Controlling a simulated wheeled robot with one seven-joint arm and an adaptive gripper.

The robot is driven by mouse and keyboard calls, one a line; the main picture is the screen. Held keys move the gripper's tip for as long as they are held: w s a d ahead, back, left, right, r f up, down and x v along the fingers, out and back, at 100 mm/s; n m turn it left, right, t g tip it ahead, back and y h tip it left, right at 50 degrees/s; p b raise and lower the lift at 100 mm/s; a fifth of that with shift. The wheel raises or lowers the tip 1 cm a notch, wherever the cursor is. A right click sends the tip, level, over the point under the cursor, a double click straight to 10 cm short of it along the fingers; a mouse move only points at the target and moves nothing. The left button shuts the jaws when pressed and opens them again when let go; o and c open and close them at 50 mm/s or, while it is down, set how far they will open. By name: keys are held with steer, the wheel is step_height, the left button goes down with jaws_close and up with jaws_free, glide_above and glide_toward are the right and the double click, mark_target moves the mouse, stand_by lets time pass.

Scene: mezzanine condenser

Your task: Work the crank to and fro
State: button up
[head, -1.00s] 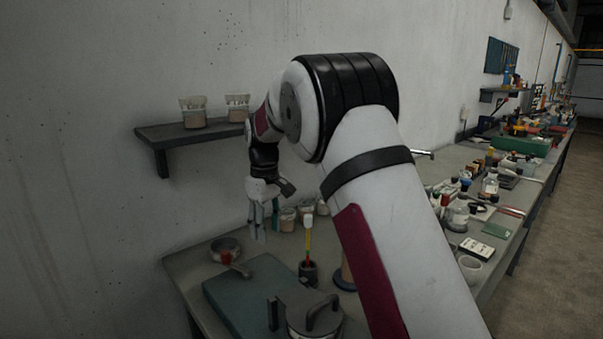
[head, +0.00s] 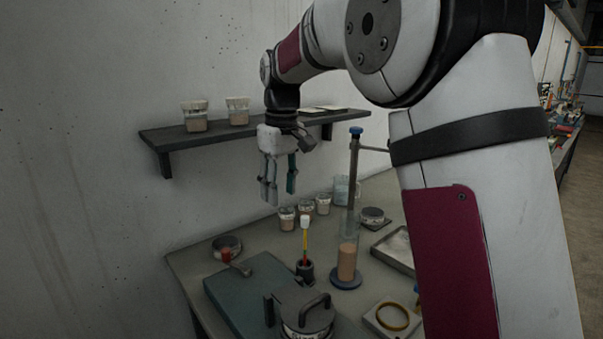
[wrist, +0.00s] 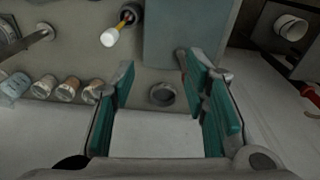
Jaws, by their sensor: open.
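My gripper (head: 280,192) is open and empty, pointing down above the bench's far left part, in front of the wall shelf. In the wrist view its teal-padded fingers (wrist: 157,85) stand wide apart. A small grey arm with a red knob (head: 227,257), which may be the crank, sits by a round dark dish (head: 226,243) at the bench's left edge. The dish shows between the fingers in the wrist view (wrist: 163,95), well below them. The knob cannot be made out clearly there. A teal board (head: 248,283) lies beside it.
A lidded pot (head: 307,318) stands at the front, with a holder (head: 305,270) carrying a yellow stick behind it. A measuring cylinder (head: 347,262), clamp stand (head: 353,185) and several jars (head: 305,208) stand to the right. The wall shelf (head: 220,133) is behind my gripper.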

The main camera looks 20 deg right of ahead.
steer(key=s+d+r+p, duration=0.1)
steer(key=s+r, duration=0.3)
steer(key=s, duration=0.3)
steer(key=shift+r+m+t+p, duration=0.25)
steer(key=shift+m+t+p, duration=0.05)
steer(key=shift+m+t, duration=0.1)
steer(key=shift+w, duration=0.1)
steer(key=n+t+y+b, duration=0.4)
steer(key=n+y, duration=0.2)
steer(key=y, duration=0.1)
glide_toward(227, 250)
steer(key=b+x, duration=0.2)
steer(key=x, duration=0.8)
steer(key=shift+a+f, duration=0.2)
steer(key=shift+c, duration=0.2)
jaws_close()
